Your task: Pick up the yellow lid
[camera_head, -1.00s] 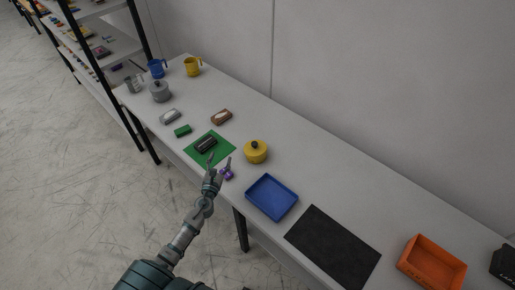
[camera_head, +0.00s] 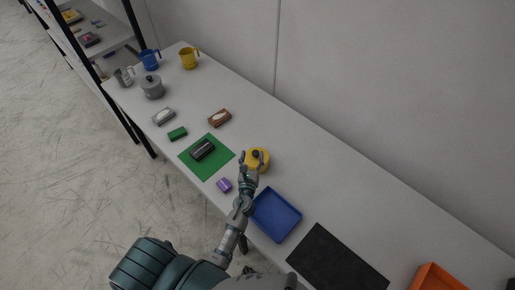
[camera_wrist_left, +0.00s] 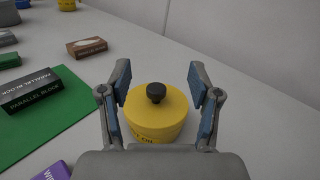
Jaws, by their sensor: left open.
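The yellow lid (camera_wrist_left: 172,101) with a black knob (camera_wrist_left: 156,92) sits on top of a round yellow pot (camera_wrist_left: 160,134) on the table. In the head view the lid (camera_head: 264,154) is partly hidden behind my left gripper (camera_head: 251,158). In the left wrist view my left gripper (camera_wrist_left: 160,105) is open, with one finger on each side of the lid and knob. I see no clear contact between fingers and lid. My right gripper is not in view.
A blue tray (camera_head: 298,212) lies just right of my left arm. A purple box (camera_head: 224,185) and a green mat (camera_head: 192,165) with a black block (camera_head: 203,149) lie left of the pot. A brown box (camera_head: 220,118) stands behind. The table behind the pot is clear.

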